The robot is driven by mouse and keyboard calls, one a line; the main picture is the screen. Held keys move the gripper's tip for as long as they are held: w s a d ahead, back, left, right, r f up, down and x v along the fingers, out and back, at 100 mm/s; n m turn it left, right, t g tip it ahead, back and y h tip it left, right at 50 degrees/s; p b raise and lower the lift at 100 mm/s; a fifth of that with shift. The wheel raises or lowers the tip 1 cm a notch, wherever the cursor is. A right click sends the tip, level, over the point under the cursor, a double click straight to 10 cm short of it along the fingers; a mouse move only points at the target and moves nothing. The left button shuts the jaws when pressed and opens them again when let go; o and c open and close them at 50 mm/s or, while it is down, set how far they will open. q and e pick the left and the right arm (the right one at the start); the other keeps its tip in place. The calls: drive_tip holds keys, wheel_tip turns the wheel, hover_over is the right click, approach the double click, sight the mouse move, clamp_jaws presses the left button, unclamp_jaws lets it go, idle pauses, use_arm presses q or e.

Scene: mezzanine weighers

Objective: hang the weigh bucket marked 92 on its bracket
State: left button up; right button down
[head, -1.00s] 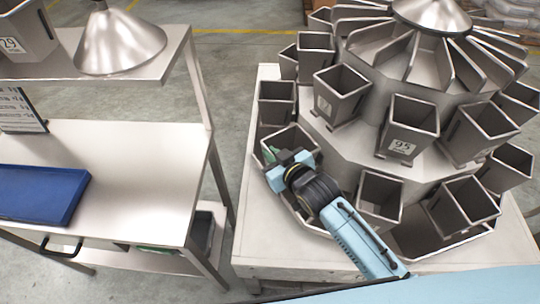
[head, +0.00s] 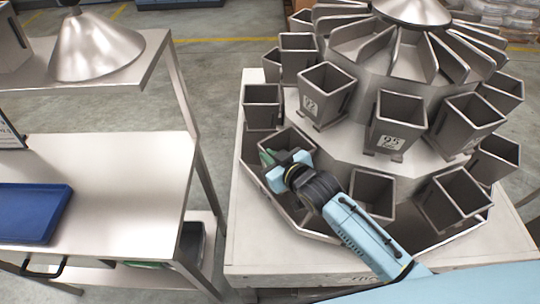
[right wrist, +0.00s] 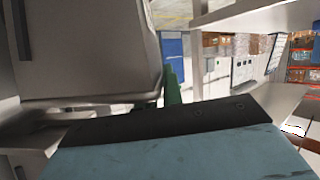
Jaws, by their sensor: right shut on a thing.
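The weigh bucket with a label that reads like 92 (head: 311,105) stands upright on the upper row of the round weigher (head: 375,75), left of the bucket marked 95 (head: 391,142). My right gripper (head: 272,160) is lower, at the weigher's left front. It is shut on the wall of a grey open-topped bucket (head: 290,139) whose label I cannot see. This bucket fills the upper left of the right wrist view (right wrist: 85,50), beside a green finger pad. Whether it sits on a bracket is hidden. My left gripper is not in view.
More grey buckets crowd round the weigher, close to my right arm; one stands just behind (head: 262,106) and one just right (head: 371,190).

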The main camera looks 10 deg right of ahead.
drive_tip(key=shift+f, duration=0.35)
drive_tip(key=c, duration=1.5)
unclamp_jaws()
drive_tip(key=shift+f, duration=0.2)
drive_tip(key=v, duration=1.3)
drive_tip(key=shift+s+d+r+p, duration=0.1)
drive_tip(key=shift+d+r+p, duration=0.15)
drive_tip(key=shift+p, duration=0.15)
drive_tip(key=shift+s+a, duration=0.1)
